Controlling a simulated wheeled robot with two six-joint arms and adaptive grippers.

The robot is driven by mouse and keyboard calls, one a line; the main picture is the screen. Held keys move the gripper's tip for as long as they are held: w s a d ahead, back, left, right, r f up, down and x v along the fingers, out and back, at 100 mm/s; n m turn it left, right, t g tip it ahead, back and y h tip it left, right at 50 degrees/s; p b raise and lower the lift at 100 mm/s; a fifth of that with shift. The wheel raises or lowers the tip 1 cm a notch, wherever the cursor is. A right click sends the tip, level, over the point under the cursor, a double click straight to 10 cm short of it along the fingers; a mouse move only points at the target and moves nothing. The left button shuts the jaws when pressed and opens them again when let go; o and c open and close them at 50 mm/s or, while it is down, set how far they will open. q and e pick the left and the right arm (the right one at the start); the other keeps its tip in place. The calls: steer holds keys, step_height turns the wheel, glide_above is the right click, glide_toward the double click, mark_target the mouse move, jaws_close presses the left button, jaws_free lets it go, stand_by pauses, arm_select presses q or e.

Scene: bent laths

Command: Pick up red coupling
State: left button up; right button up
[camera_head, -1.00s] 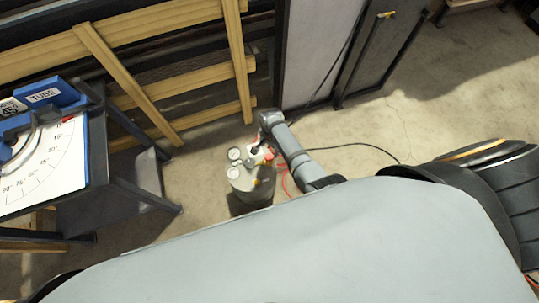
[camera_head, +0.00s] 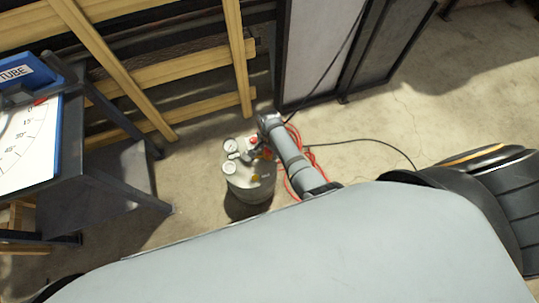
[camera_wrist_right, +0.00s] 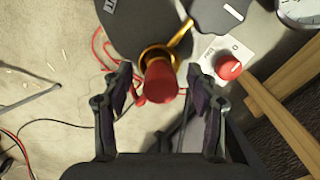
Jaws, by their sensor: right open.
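The red coupling (camera_wrist_right: 160,82) sits on a brass fitting (camera_wrist_right: 163,57) at the end of the tank in the right wrist view. My right gripper (camera_wrist_right: 159,90) is open, with one finger on each side of the coupling; no contact with it is visible. In the head view my right gripper (camera_head: 257,153) is over the top of the grey tank (camera_head: 250,188), and I cannot make out the coupling clearly there. My left gripper is not in view.
A red button (camera_wrist_right: 228,67) on a white box is right of the coupling. Two gauges (camera_head: 230,145) stand on the tank's left. A red hose (camera_head: 312,160) and black cable lie on the floor. A wooden rack (camera_head: 190,100) is behind; a bench (camera_head: 100,160) is left.

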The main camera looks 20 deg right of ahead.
jaws_close()
stand_by(0.4)
